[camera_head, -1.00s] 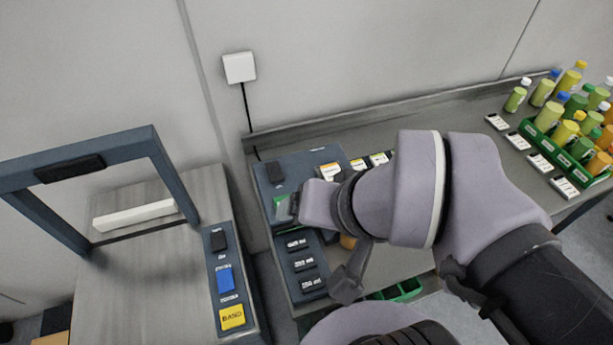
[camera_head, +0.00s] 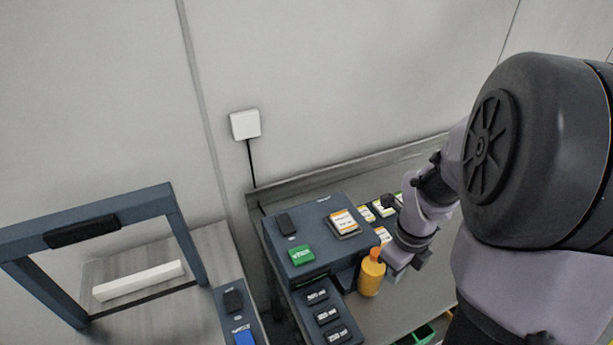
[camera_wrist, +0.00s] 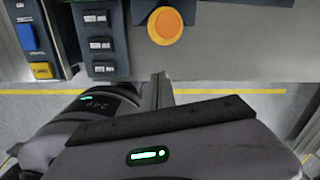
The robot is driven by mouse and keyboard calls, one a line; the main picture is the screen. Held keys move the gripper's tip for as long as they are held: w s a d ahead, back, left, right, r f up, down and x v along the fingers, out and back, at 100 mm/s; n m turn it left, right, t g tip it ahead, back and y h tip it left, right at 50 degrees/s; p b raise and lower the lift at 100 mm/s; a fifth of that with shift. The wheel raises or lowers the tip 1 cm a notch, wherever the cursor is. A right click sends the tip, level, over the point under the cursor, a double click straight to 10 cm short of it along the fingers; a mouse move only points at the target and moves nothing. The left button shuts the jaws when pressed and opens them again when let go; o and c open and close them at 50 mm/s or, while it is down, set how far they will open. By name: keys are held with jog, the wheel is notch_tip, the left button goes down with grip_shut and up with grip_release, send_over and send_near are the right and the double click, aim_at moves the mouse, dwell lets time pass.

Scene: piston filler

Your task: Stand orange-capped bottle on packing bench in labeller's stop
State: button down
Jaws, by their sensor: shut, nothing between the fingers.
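The orange-capped bottle (camera_head: 371,277) stands upright on the bench, close against the right front side of the blue-grey labeller (camera_head: 318,235). The wrist view shows it from above as an orange cap (camera_wrist: 166,27) at the labeller's edge. A dark recess of the labeller is beside it; I cannot tell whether the bottle touches the stop there. My gripper (camera_wrist: 158,80) is shut and empty, just in front of the bottle and apart from it in the wrist view. In the head view my arm hides part of the gripper, right of the bottle.
The labeller has a green button (camera_head: 301,255) and several black volume buttons (camera_head: 327,315). Label cards (camera_head: 382,208) lie behind my wrist. A banding machine with a blue frame (camera_head: 90,228) stands at left. A green crate (camera_head: 424,334) shows below the bench (camera_head: 400,309).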

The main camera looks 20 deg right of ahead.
aim_at(372, 271)
jog(key=f+m+b, duration=0.1)
jog(key=f, duration=0.3)
jog(key=f+b, duration=0.1)
jog(key=f, duration=0.3)
jog(key=s+d+f+m+b, duration=0.1)
jog(key=f+b, duration=0.1)
jog(key=f, duration=0.2)
jog(key=shift+s+d+f+m, duration=0.1)
jog(key=shift+f+m, duration=0.2)
jog(key=w, duration=0.3)
jog(key=shift+r, duration=0.3)
jog(key=shift+w+r, duration=0.1)
jog(key=shift+w, duration=0.45)
jog(key=shift+a, duration=0.2)
jog(key=shift+w+b, duration=0.5)
jog(key=shift+w, duration=0.4)
